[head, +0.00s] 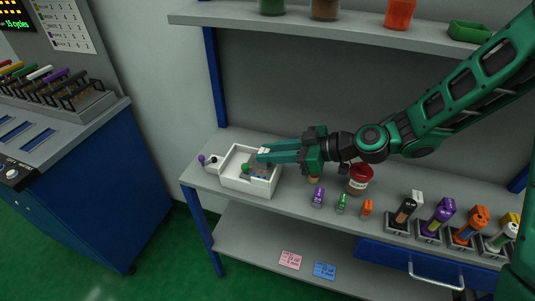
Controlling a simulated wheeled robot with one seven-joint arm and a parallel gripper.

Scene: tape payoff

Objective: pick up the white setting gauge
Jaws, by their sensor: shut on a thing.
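My green gripper (268,156) reaches left over the white open box (240,184) on the bench. Its fingers are shut on a small white piece, the white setting gauge (263,150), which shows at the fingertips. The piece is held above the box's back right part. The fingers hide some of it, so its full shape cannot be told. Inside the box are a green round thing (245,168) and a brownish area beside it.
A purple-topped thing (201,159) stands left of the box. Several coloured tools sit in holders (430,233) farther right. A shelf (340,28) hangs above.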

